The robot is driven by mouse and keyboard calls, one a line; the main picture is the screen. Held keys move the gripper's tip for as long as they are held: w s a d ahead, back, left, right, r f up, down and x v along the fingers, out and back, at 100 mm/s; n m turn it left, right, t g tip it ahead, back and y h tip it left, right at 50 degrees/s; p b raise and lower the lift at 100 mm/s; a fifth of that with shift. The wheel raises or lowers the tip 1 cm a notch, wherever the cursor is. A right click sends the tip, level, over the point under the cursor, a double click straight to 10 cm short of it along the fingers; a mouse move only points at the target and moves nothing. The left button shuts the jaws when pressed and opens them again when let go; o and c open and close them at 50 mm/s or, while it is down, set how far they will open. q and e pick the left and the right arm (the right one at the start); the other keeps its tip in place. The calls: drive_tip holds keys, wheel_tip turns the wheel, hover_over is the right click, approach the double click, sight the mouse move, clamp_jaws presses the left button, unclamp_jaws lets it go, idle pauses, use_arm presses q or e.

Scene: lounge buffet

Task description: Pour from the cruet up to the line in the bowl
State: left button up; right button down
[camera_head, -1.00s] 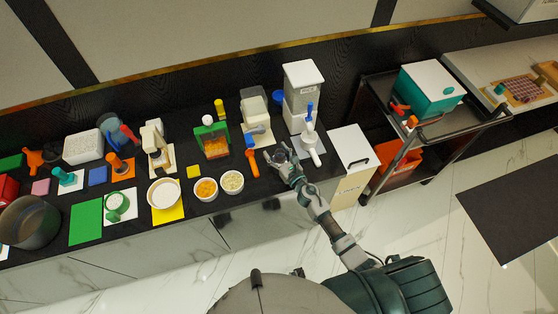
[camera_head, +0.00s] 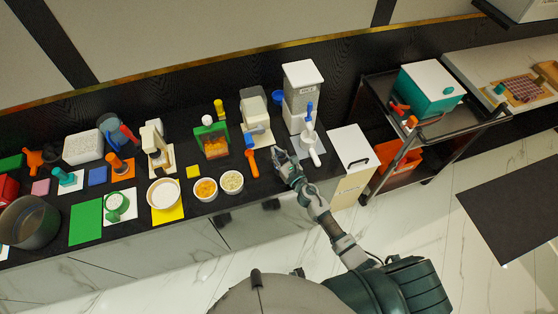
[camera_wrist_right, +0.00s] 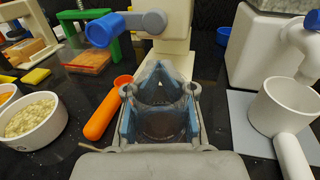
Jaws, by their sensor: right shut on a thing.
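My right gripper (camera_head: 281,156) is over the counter's front part, left of the white scoop. In the right wrist view its blue-padded fingers (camera_wrist_right: 160,112) are shut around a see-through, dark-looking vessel (camera_wrist_right: 160,124), probably the cruet. The fingers hide much of it, and its fill level cannot be read. A white bowl (camera_head: 164,194) with pale contents stands on a yellow mat, well to the left of the gripper. No line can be made out in it. My left gripper is not in view.
Bowls of orange pieces (camera_head: 206,190) and pale pieces (camera_head: 232,182) stand between the white bowl and my gripper. An orange-handled spoon (camera_wrist_right: 100,120) lies just left of the gripper. The white scoop (camera_wrist_right: 285,107) is at right, with a tall dispenser (camera_head: 303,85) behind.

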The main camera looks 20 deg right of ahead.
wheel_tip(320, 180, up, 5)
drive_tip(key=p, duration=0.4)
drive_tip(key=shift+p, duration=0.35)
idle(0.3)
idle(0.4)
